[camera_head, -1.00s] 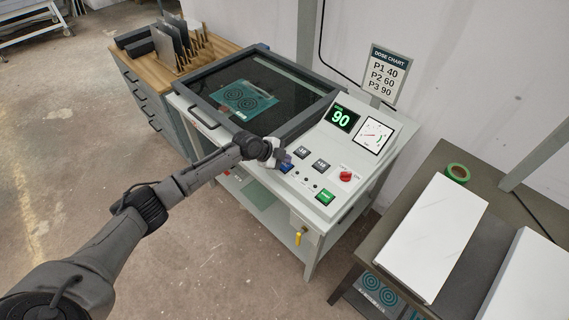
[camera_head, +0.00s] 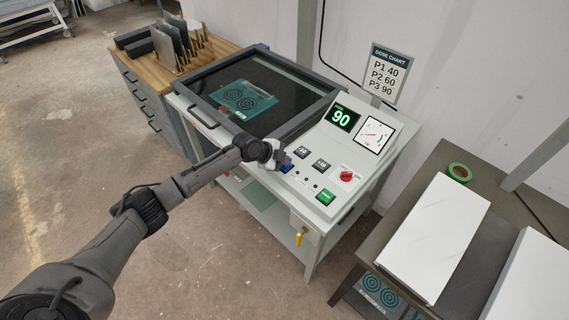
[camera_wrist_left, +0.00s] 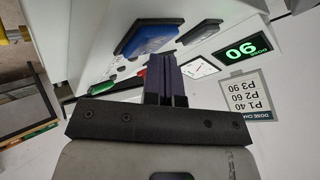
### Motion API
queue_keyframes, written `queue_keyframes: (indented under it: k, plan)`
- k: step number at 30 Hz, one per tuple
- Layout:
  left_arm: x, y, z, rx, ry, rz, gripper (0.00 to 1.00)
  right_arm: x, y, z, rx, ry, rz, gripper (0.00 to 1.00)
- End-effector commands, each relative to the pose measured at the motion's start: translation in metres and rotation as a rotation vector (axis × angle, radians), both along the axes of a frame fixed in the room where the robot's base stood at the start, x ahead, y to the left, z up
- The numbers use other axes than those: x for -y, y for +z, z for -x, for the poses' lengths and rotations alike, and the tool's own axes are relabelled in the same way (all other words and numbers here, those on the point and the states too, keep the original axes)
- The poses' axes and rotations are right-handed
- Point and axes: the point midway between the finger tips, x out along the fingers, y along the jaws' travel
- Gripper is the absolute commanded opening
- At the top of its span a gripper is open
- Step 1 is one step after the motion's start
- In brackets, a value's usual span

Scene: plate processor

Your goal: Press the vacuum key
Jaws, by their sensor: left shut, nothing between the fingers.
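The vacuum key seems to be the blue key (camera_head: 287,168) at the lower left of the processor's control panel; its label is not readable. In the left wrist view the blue key (camera_wrist_left: 150,37) shows large, just beyond my fingers. My left gripper (camera_head: 283,160) is at the blue key, shut and empty. In the wrist view its purple fingertips (camera_wrist_left: 172,72) lie close together, near the key's edge. I cannot tell whether they touch it. The gauge (camera_head: 373,136) has a red needle, and the display (camera_head: 341,118) reads 90. My right gripper is not in view.
Two dark keys (camera_head: 301,152) (camera_head: 320,165), a red rotary switch (camera_head: 346,176) and a green key (camera_head: 325,197) are nearby on the panel. The framed glass lid (camera_head: 290,118) is shut over a teal plate (camera_head: 243,98). A side table (camera_head: 400,217) stands at right.

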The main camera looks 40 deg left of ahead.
Motion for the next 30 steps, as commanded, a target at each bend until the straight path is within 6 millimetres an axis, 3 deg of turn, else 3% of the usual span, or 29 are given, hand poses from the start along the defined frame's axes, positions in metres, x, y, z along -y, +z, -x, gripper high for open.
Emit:
queue_keyframes:
  k: [30]
  plan:
    - [0.000, 0.011, 0.000, 0.000, 0.000, 0.000, 0.00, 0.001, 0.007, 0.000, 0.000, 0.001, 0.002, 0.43]
